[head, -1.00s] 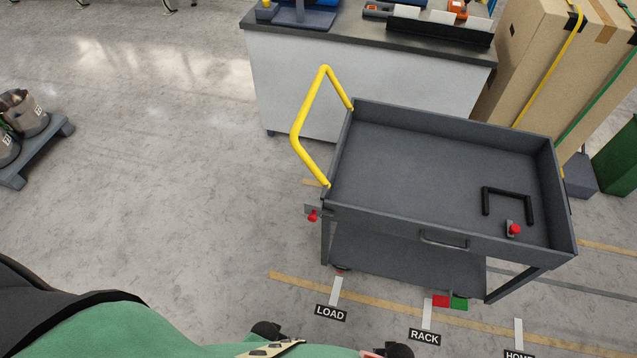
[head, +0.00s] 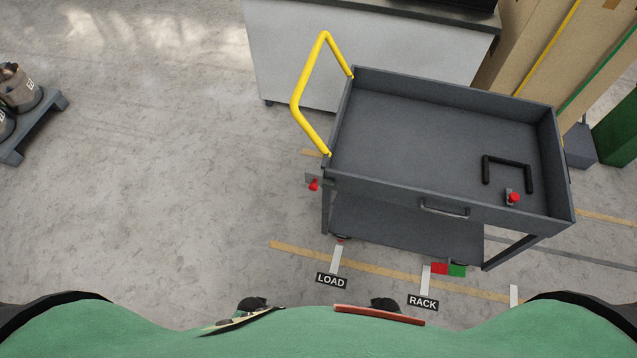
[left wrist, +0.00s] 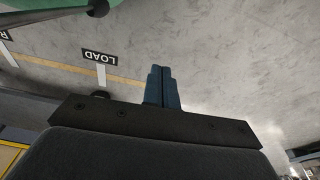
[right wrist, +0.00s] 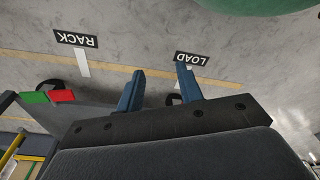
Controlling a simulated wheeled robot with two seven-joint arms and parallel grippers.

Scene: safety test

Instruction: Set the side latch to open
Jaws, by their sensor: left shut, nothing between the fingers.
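A grey cart (head: 352,92) with a yellow push handle (head: 297,105) stands in the head view. A small red knob on a grey bracket (head: 314,184) is on the outside of its near left corner. A second red knob (head: 514,197) sits inside the tray, near a black U-shaped bar (head: 487,170). I cannot tell from the picture which one is the side latch, or its setting. My left gripper (left wrist: 161,72) is shut and empty, above the floor in the left wrist view. My right gripper (right wrist: 160,72) is open and empty in the right wrist view. Neither gripper shows in the head view.
A red and green marker (head: 448,269) is low at the cart's near side. LOAD (head: 331,281) and RACK (head: 422,302) labels lie on the floor by a yellow line. A workbench (head: 300,60) and tall boxes (head: 560,50) stand behind the cart.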

